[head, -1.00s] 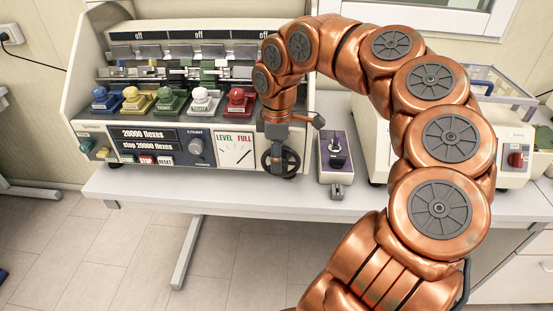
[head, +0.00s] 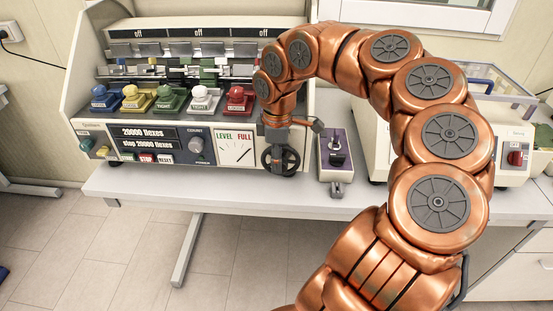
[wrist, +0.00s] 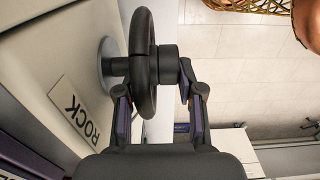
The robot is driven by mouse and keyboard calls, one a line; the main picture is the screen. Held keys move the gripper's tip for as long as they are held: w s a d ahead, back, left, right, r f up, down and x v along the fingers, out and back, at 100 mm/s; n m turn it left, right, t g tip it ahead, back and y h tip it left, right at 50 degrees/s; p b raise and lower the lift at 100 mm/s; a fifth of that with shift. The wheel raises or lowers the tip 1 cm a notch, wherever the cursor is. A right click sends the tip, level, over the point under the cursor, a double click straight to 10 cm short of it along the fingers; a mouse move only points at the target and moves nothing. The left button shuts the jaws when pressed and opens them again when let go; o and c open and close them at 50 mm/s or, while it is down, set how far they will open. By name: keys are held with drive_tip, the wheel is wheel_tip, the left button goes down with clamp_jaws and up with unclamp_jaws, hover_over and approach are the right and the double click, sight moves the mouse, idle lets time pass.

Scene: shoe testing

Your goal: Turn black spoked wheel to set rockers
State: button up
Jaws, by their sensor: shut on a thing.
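The black spoked wheel (head: 267,162) is on the lower right front of the flex-testing machine (head: 207,31). My gripper (head: 279,149) reaches down to it from above and partly covers it in the head view. In the wrist view the wheel (wrist: 142,45) is seen edge-on, on a round grey mount beside the "ROCK" label (wrist: 76,108). My gripper (wrist: 154,86) is shut on the wheel, with one finger on the machine side and the other on the outer side. The LEVEL/FULL gauge (head: 235,148) is left of the wheel. The rocker positions are too small to read.
A purple-topped control box (head: 337,153) stands close right of the wheel. Coloured clamp knobs (head: 170,97) line the machine's front. The bench edge (head: 235,208) runs below. A white machine (head: 516,150) stands farther right, partly behind my arm.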

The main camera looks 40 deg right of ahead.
drive_tip(key=shift+s+a+f, duration=0.15)
drive_tip(key=shift+a, duration=0.05)
drive_tip(key=shift+c, duration=0.3)
drive_tip(key=shift+a+f+g+h, duration=0.1)
drive_tip(key=shift+f+g+h, duration=0.05)
drive_tip(key=shift+g+h, duration=0.6)
drive_tip(key=shift+a+f+g+h, duration=0.1)
drive_tip(key=shift+g+h, duration=0.55)
drive_tip(key=shift+h, duration=0.1)
drive_tip(key=shift+w+a+f+g+h, duration=0.1)
drive_tip(key=shift+w+f+g+h, duration=0.05)
drive_tip(key=shift+g+h, duration=0.85)
drive_tip(key=shift+w+f+g+h, duration=0.15)
drive_tip(key=shift+g+h, duration=0.75)
drive_tip(key=shift+h, duration=0.2)
drive_tip(key=o, duration=1)
drive_tip(key=shift+s, duration=0.1)
drive_tip(key=shift+r, duration=0.1)
drive_tip(key=shift+w+a+r, duration=0.1)
drive_tip(key=shift+w, duration=0.1)
